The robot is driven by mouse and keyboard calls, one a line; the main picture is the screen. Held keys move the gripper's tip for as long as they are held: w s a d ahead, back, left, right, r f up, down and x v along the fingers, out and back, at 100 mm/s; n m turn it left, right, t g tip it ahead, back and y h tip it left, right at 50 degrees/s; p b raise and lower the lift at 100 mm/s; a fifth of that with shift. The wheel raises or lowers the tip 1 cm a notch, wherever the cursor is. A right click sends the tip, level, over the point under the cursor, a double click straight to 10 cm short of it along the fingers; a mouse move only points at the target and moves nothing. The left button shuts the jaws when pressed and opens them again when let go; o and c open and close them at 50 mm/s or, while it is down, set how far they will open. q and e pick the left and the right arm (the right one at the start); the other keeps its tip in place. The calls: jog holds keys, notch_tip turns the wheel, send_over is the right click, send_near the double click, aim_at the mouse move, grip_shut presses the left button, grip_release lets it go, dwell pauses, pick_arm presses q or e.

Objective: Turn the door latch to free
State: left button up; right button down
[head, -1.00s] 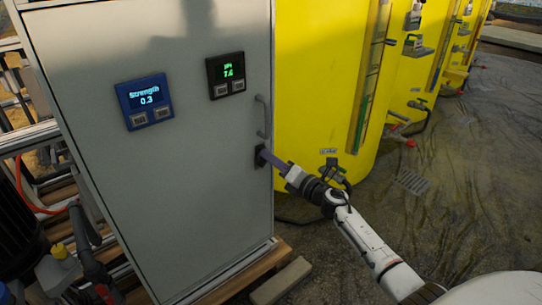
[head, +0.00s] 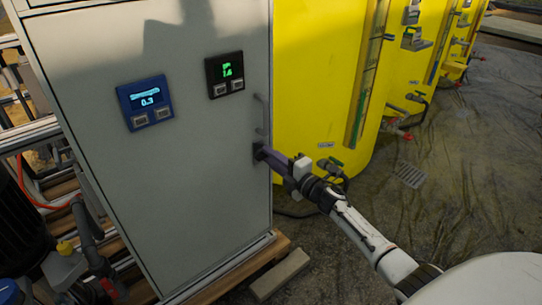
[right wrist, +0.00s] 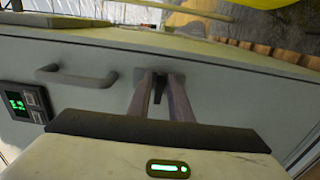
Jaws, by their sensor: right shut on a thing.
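The door latch (right wrist: 160,82) is a small dark handle on a plate at the edge of the grey cabinet door (head: 200,170). In the head view, the latch (head: 257,153) sits just below the door's grey pull handle (head: 261,114) and is partly hidden by my fingers. My right gripper (right wrist: 161,85) reaches in from the right and is shut on the latch, with one finger on either side of it. The right gripper also shows in the head view (head: 264,154). The door looks closed. My left gripper is not in view.
A blue display (head: 146,102) and a black display (head: 225,74) with green digits are on the door. Yellow tanks (head: 315,75) stand close on the right, with valves and hoses low down. A beam (head: 280,275) lies on the floor before the cabinet.

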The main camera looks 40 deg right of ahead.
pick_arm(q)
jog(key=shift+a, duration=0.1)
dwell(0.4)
pick_arm(e)
jog(key=c, duration=1.8)
grip_release()
jog(key=shift+c, duration=0.2)
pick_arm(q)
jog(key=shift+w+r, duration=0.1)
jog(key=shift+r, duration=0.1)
pick_arm(e)
jog(key=shift+s, duration=0.1)
